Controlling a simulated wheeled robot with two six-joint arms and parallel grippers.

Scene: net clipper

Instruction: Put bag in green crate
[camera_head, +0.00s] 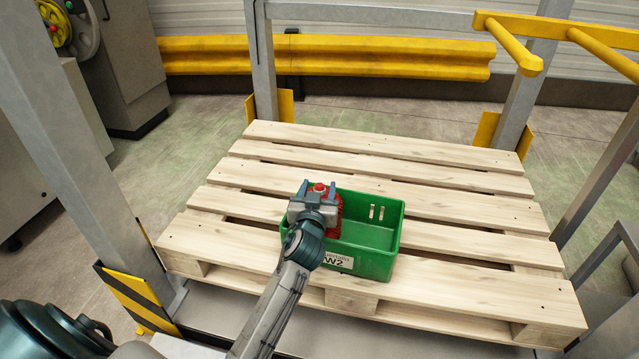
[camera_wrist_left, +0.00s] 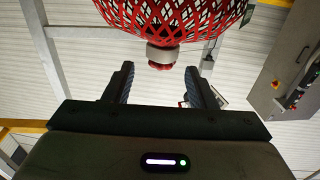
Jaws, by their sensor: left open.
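The green crate (camera_head: 380,262), with a white label marked W2, stands on the wooden pallet. The red net bag (camera_head: 335,222) is at the left end of the crate, partly hidden by my left gripper (camera_head: 318,189). In the left wrist view the bag (camera_wrist_left: 172,18) shows its mesh and a pale clipped neck with a red tip. My left gripper (camera_wrist_left: 158,70) is open, its fingers either side of the red tip and apart from it. Whether the bag rests on the crate floor is hidden. My right gripper is not in view.
The pallet (camera_head: 455,205) has bare slats behind and right of the crate. Grey posts (camera_head: 262,60) stand at its corners. A yellow barrier (camera_head: 385,58) runs behind, and a yellow rail (camera_head: 510,45) is at upper right. Grey machinery (camera_head: 120,70) stands at the left.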

